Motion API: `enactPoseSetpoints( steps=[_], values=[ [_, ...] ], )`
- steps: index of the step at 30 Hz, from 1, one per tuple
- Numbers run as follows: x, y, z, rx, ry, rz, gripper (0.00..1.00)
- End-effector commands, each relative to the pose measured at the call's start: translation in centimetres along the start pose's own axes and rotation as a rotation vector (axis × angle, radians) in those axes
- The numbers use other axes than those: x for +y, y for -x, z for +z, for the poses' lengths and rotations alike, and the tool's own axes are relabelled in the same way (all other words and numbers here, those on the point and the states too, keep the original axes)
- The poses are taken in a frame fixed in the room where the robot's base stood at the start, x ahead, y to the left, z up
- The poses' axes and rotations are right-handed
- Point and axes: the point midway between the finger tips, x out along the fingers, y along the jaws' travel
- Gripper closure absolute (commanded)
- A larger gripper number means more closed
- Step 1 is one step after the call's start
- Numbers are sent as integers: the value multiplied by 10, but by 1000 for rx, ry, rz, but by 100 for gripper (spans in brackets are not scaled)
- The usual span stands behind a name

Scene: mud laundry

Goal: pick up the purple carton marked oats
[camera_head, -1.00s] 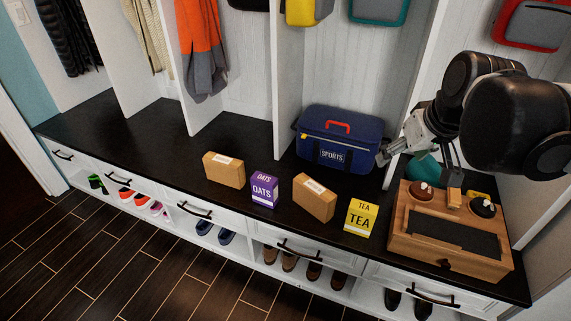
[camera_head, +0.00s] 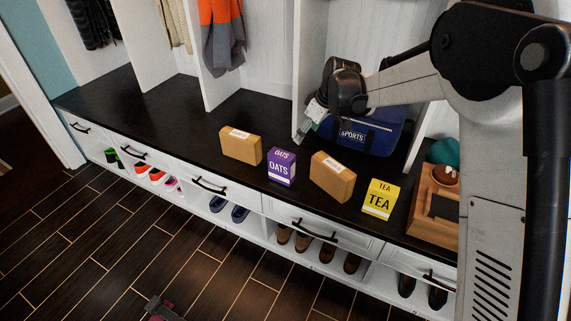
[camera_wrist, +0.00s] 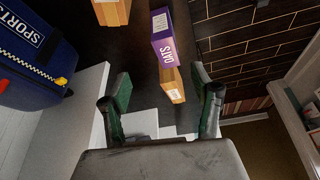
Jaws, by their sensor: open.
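The purple carton marked oats (camera_head: 281,167) stands upright on the black bench top, between two brown boxes, in the head view. In the wrist view the oats carton (camera_wrist: 167,50) lies ahead of the fingers, near the top middle, with its label turned sideways. My gripper (camera_wrist: 160,95) is open and empty, its two green-padded fingers spread apart. In the head view my gripper (camera_head: 311,118) is above and behind the carton, in front of the blue sports bag, and its fingers are partly hidden by the wrist.
Brown boxes stand left (camera_head: 240,146) and right (camera_head: 332,177) of the carton. A yellow tea carton (camera_head: 380,199) stands further right. The blue sports bag (camera_head: 372,136) is behind, by a white divider (camera_head: 312,60). The bench's left part is clear.

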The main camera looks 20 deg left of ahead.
Motion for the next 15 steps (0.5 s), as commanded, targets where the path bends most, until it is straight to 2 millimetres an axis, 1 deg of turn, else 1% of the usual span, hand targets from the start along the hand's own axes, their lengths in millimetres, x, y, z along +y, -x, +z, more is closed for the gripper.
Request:
enactPoseSetpoints(
  steps=[1,3,6,15],
  values=[
    [-2,-23,-6,-1,29,-16,40],
    [-5,-45,-12,0,64,-34,40],
    [-8,-68,-18,0,101,-53,40],
    [-13,-106,-23,0,137,-71,40]
  ],
)
